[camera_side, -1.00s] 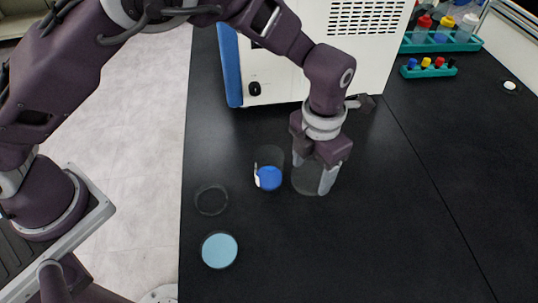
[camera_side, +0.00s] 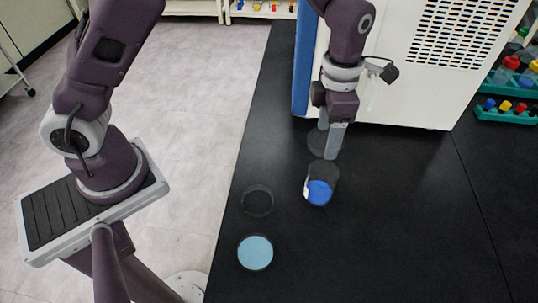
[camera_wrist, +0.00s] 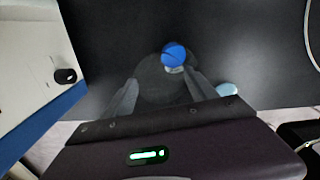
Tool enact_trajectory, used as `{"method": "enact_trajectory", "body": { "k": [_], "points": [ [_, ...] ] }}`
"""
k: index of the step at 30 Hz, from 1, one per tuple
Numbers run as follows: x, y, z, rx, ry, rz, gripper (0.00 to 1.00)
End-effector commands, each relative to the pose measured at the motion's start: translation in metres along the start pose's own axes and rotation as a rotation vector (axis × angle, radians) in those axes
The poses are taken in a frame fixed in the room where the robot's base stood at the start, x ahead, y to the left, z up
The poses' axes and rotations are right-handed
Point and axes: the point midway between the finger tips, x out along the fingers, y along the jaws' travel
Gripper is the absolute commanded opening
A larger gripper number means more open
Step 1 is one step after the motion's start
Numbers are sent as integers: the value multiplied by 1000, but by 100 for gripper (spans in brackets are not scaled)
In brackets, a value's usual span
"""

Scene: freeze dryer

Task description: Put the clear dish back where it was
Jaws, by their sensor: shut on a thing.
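My gripper (camera_side: 331,140) is shut on a clear dish (camera_side: 318,145), a see-through round dish that looks dark against the black bench. It is at the back, near the white machine. In the wrist view the dish (camera_wrist: 158,88) shows between the two fingers of my gripper (camera_wrist: 160,84). I cannot tell whether it touches the bench. A second clear, empty round dish (camera_side: 257,201) lies at the front left. A clear container with blue contents (camera_side: 319,191) stands just in front of my gripper and also shows in the wrist view (camera_wrist: 174,55).
A dish with pale blue contents (camera_side: 255,253) lies in front of the empty dish, near the bench's left edge. The white machine (camera_side: 400,75) with a blue side panel (camera_side: 305,70) is close behind my gripper. A teal rack (camera_side: 505,114) stands back right. The bench's right is clear.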

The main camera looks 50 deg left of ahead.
Motion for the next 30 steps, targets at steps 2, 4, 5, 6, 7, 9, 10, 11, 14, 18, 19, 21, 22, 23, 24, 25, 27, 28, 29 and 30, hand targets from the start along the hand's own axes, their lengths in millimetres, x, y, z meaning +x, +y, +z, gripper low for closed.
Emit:
{"method": "enact_trajectory", "body": {
  "k": [2, 4, 5, 6, 7, 9, 10, 11, 14, 18, 19, 21, 22, 23, 24, 25, 27, 28, 29, 30],
  "points": [
    [-1, 27, -23, 79, -2, -3, 20],
    [-2, 47, -44, 173, -3, -2, 20],
    [-2, 54, -53, 215, -3, -2, 20],
    [-3, 62, -64, 267, -4, -2, 20],
    [-3, 67, -71, 303, -4, -2, 20],
    [-5, 77, -86, 378, -5, -1, 20],
    [-5, 80, -91, 408, -5, -1, 20],
    [-6, 83, -97, 433, -5, -2, 20],
    [-7, 91, -111, 511, -6, -1, 20],
    [10, 93, -119, 560, -2, -7, 20],
    [14, 93, -119, 559, -3, -6, 20],
    [27, 93, -119, 558, -3, -6, 20],
    [32, 93, -118, 558, -3, -6, 20],
    [35, 94, -118, 558, -3, -5, 20],
    [40, 94, -118, 557, -4, -4, 20],
    [44, 94, -118, 557, -4, -5, 20],
    [60, 93, -119, 557, -2, -7, 20],
    [68, 93, -119, 556, -3, -8, 20],
    [75, 93, -119, 557, -3, -8, 20],
    [84, 93, -119, 556, -2, -7, 20]
  ]
}}
